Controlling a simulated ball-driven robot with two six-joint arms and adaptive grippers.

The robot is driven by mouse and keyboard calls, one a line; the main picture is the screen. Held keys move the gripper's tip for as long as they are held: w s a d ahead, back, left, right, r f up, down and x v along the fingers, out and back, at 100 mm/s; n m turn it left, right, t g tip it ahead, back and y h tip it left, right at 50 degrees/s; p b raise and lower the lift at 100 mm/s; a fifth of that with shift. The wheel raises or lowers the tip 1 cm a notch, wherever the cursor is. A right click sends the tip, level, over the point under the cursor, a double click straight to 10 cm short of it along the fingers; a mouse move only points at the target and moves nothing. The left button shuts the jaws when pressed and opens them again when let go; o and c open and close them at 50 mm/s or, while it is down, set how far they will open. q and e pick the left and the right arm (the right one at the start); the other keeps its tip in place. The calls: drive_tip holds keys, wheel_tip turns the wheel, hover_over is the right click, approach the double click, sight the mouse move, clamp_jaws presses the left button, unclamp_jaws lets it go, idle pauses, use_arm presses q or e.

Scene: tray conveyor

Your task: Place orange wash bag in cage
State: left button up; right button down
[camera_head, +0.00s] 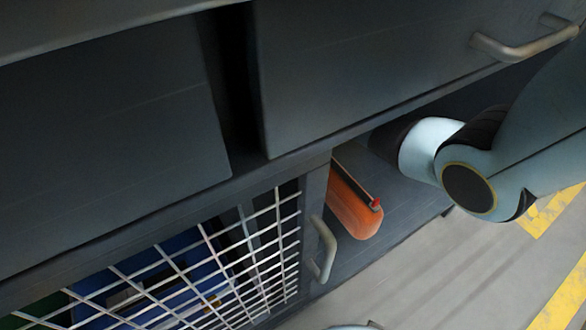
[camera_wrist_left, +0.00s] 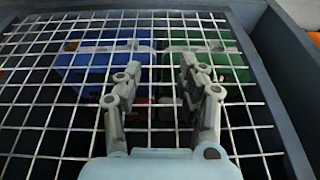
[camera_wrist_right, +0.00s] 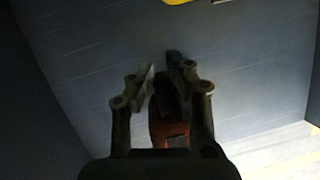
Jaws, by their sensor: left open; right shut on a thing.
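The orange wash bag (camera_head: 354,208), with a dark edge and a small red tab, shows in the head view beside the cage door's handle, under the upper cabinet. My right arm reaches in from the right, and its gripper is hidden there. In the right wrist view my right gripper (camera_wrist_right: 166,75) is shut on a reddish-brown thing (camera_wrist_right: 169,128), dim in shadow, which looks like the bag. The cage, with its white wire grid (camera_head: 243,235), is at lower left. My left gripper (camera_wrist_left: 160,75) is open and empty, in front of this grid (camera_wrist_left: 30,112).
Behind the grid are a blue box (camera_wrist_left: 92,62) and a green box (camera_wrist_left: 224,68). The cage has a grey handle (camera_head: 322,248). Dark cabinet doors (camera_head: 370,65) stand above. Grey floor (camera_head: 420,285) with yellow stripes is open at lower right.

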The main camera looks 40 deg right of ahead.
use_arm(q)
wheel_tip(320, 180, down, 6)
drive_tip(key=w+t+b, duration=0.2)
drive_tip(key=t+b, duration=0.1)
drive_tip(key=t, duration=0.1)
drive_tip(key=shift+w+d+f+t, duration=0.15)
drive_tip(key=shift+t, duration=0.25)
use_arm(e)
drive_tip(key=w+a+f, duration=0.3)
drive_tip(key=a, duration=0.1)
drive_tip(key=shift+w+a+f, duration=0.2)
drive_tip(key=shift+a+f, duration=0.05)
drive_tip(key=shift+f, duration=0.15)
wheel_tip(320, 180, down, 3)
drive_tip(key=shift+s+b, duration=0.1)
drive_tip(key=shift+b, duration=1.15)
drive_tip(key=shift+f, duration=0.25)
use_arm(q)
drive_tip(key=t, duration=0.1)
drive_tip(key=s+f+t, duration=0.1)
drive_tip(key=t, duration=0.1)
drive_tip(key=shift+s+d+f+h, duration=0.25)
drive_tip(key=shift+s+f+h, duration=0.05)
drive_tip(key=shift+s, duration=0.1)
use_arm(e)
drive_tip(key=c, duration=1.3)
unclamp_jaws()
